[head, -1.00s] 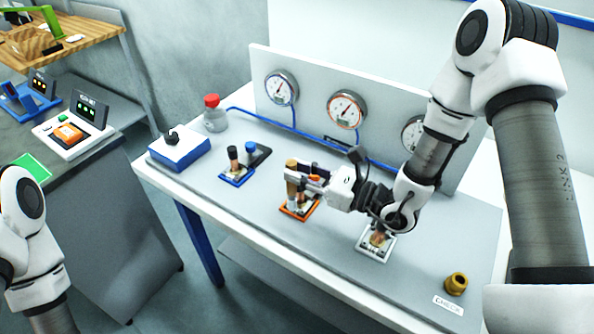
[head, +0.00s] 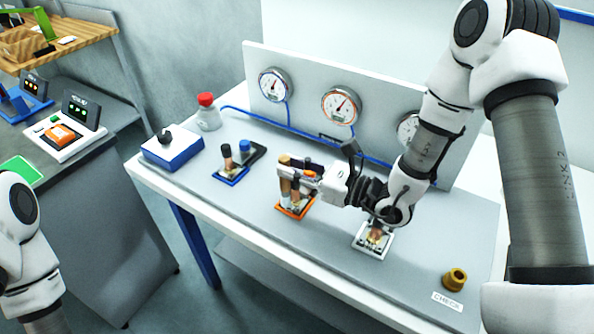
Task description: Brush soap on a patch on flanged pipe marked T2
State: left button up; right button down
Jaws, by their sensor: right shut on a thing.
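My right gripper (head: 318,181) reaches in from the right and is shut on a slim tan, yellow-topped piece (head: 284,166) that looks like the brush. It is upright, just above or against the copper pipe on the orange base (head: 294,210); contact cannot be told. A dark-topped copper pipe (head: 228,157) stands on a blue base, and another low copper piece (head: 377,237) is on a white base under my right wrist. Marks such as T2 are too small to read, and the soap patch cannot be made out. Only my left arm shows at the left edge.
A panel with gauges (head: 341,105) and blue tubing runs along the back. A red-capped bottle (head: 207,113), a blue-white box (head: 172,150) and a blue-capped item (head: 245,149) stand left. A brass fitting (head: 455,279) sits near the CHECK label (head: 447,302). The front bench is mostly clear.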

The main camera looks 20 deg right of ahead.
jog(key=shift+s+d+b, duration=0.3)
jog(key=shift+b, duration=0.7)
dwell(1.0)
jog(key=shift+a, duration=0.15)
jog(key=s+a+r+p, duration=0.2)
jog(key=s+a+r, duration=0.1)
jog(key=r, duration=0.4)
jog(key=shift+a, duration=0.45)
jog(key=shift+f, duration=0.1)
dwell(0.5)
